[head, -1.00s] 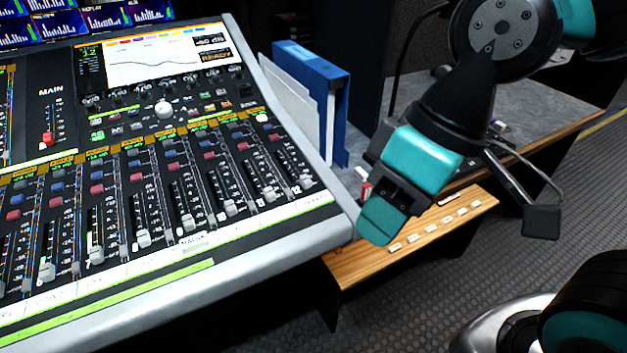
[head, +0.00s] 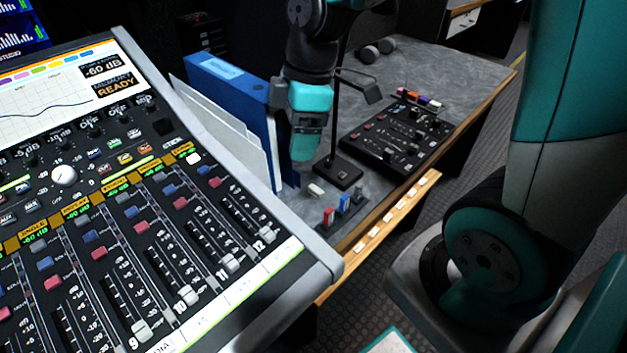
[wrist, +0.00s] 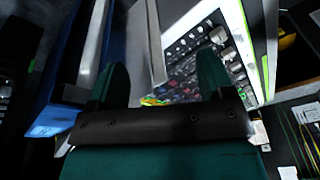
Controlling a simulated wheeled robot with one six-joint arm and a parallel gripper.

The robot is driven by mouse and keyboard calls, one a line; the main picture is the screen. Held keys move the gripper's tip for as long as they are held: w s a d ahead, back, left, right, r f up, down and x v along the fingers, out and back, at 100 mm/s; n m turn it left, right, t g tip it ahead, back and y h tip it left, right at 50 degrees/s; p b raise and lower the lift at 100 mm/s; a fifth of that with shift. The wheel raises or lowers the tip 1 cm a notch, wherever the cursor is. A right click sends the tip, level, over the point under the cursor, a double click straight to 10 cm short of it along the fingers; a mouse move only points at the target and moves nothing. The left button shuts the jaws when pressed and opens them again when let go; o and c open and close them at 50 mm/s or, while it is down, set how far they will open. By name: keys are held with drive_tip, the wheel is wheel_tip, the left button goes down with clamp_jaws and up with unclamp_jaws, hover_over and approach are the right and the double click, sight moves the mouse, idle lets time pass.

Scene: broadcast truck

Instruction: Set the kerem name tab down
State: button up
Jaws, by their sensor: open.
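My gripper (head: 306,146) hangs pointing down over the grey desk, just right of the blue binder. In the wrist view its two teal fingers (wrist: 163,80) are apart, and I see nothing held between them. Several small white tabs (head: 387,217) lie in a row on the wooden ledge (head: 333,287) along the desk's front edge. A separate small white piece (head: 316,188) lies on the desk below my gripper. No lettering is legible, so I cannot tell which one is the kerem name tab.
A large mixing console (head: 165,225) fills the left. The blue binder (head: 235,95) and white folders (head: 225,135) stand upright beside my gripper. Red, blue and dark clips (head: 343,204), a lamp base (head: 339,173) and a small black mixer (head: 395,138) occupy the desk. Its back is clearer.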

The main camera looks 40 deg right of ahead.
drive_tip(key=w+d+f+n+h+p, duration=0.1)
drive_tip(key=w+d+f+n, duration=0.15)
drive_tip(key=d, duration=0.25)
drive_tip(key=w+d+f+n+p, duration=0.1)
drive_tip(key=w+d+f+n, duration=0.15)
drive_tip(key=d, duration=0.25)
drive_tip(key=n, duration=0.1)
hover_over(316, 188)
drive_tip(key=shift+g, duration=0.4)
drive_tip(key=f, duration=1)
drive_tip(key=shift+s+d+f+b, duration=0.25)
drive_tip(key=shift+d+f+b, duration=0.05)
drive_tip(key=shift+d+f, duration=0.1)
drive_tip(key=f, duration=0.6)
drive_tip(key=shift+w+a+f, duration=0.2)
drive_tip(key=shift+a+f, duration=0.05)
drive_tip(key=shift+a, duration=0.1)
drive_tip(key=c, duration=1.1)
drive_tip(key=shift+o, duration=0.2)
drive_tip(key=shift+r, duration=0.15)
wheel_tip(316, 188, up, 28)
drive_tip(key=p, duration=0.1)
drive_tip(key=shift+p, duration=0.35)
drive_tip(key=shift+s, duration=0.15)
